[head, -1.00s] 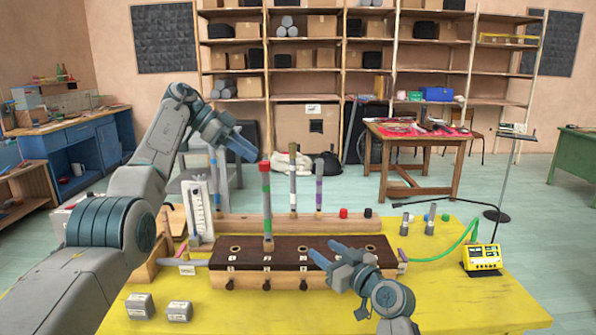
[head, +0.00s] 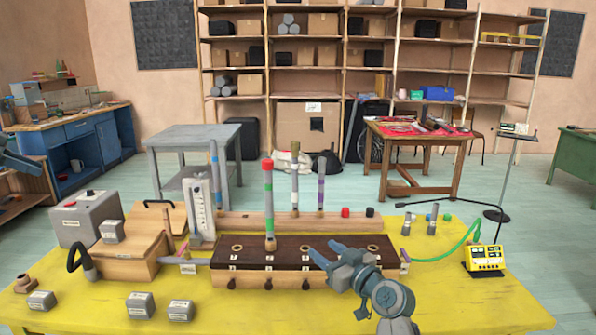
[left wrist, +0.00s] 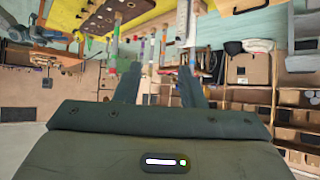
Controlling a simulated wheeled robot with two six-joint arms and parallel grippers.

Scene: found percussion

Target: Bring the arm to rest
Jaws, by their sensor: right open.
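My left gripper (head: 18,160) shows only in part at the far left edge of the head view, clear of the yellow table. In the left wrist view its two fingers (left wrist: 160,85) stand apart with nothing between them. My right gripper (head: 335,256) is open and empty over the front right of the dark-topped block (head: 300,249). A tube with red, green and grey bands (head: 268,200) stands upright in that block.
The yellow table (head: 240,312) carries a grey box (head: 87,220), a wooden box (head: 128,257), a white gauge (head: 199,208), small grey blocks (head: 140,304) and a yellow meter (head: 485,258). Behind stand a grey table (head: 190,137) and a wooden table (head: 420,134).

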